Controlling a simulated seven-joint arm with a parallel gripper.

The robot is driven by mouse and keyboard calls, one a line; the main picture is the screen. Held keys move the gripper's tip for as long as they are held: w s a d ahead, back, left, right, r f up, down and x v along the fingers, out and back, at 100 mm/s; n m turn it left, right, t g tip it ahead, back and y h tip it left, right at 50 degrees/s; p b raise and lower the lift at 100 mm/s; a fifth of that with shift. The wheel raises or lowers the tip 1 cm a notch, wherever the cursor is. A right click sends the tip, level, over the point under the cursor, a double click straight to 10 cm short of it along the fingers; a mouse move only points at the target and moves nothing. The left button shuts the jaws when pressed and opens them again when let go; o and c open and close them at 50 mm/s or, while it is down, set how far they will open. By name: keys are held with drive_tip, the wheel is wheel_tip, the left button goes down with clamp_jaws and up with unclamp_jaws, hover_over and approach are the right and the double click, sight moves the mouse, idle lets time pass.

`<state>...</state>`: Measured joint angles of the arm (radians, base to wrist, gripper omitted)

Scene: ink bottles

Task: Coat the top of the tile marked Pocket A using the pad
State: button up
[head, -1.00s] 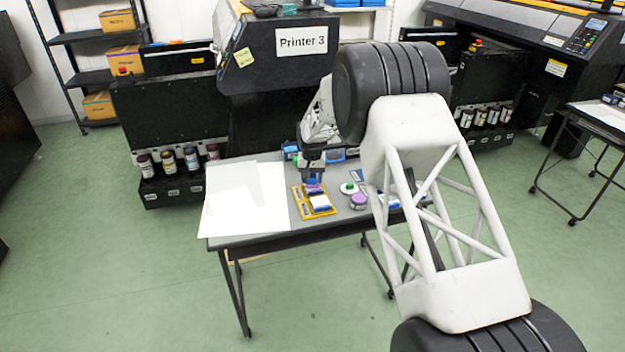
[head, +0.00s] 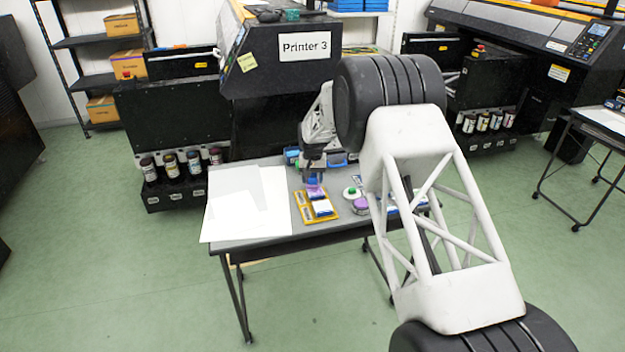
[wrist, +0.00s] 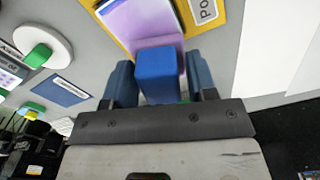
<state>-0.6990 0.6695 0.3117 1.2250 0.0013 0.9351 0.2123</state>
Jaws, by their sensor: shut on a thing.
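My gripper (head: 313,172) is shut on the blue pad block (wrist: 157,75), over the back part of the yellow tray (head: 334,217). A purple surface (wrist: 160,46) shows just beyond the block in the wrist view. In the head view it shows as a purple patch (head: 317,191) below the gripper. I cannot tell whether it is the pad's sole or a coated tile, nor whether they touch. Beside it, a pale tile with a blue edge (head: 322,207) lies in the front pocket. A label (wrist: 203,10) reads only "Po", so I cannot tell which pocket is A.
A white round piece with a green knob (wrist: 42,55) lies beside the tray. A purple-topped round container (head: 360,206) stands near it. White sheets (head: 245,222) cover the table's left end. My arm hides the table's right side. Printer 3 (head: 280,60) stands behind.

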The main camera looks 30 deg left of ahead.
sight(313, 174)
drive_tip(key=shift+r, duration=2.6)
drive_tip(key=shift+r, duration=0.15)
drive_tip(key=shift+r, duration=1.4)
drive_tip(key=shift+f, duration=0.1)
drive_tip(key=shift+m, duration=0.6)
drive_tip(key=s+d+f, duration=0.4)
drive_tip(key=s, duration=0.1)
drive_tip(key=s+d+f, duration=0.2)
drive_tip(key=shift+s+d, duration=0.15)
drive_tip(key=shift+s, duration=0.15)
drive_tip(key=shift+w, duration=0.15)
drive_tip(key=shift+w+a+f, duration=0.25)
drive_tip(key=shift+w+a, duration=1.45)
drive_tip(key=shift+w, duration=0.35)
drive_tip(key=shift+w+a+f, duration=0.3)
drive_tip(key=shift+w+a, duration=1.4)
drive_tip(key=shift+w, duration=0.3)
drive_tip(key=shift+w+a+f, duration=0.25)
drive_tip(key=shift+w+a, duration=1.45)
drive_tip(key=shift+w, duration=0.35)
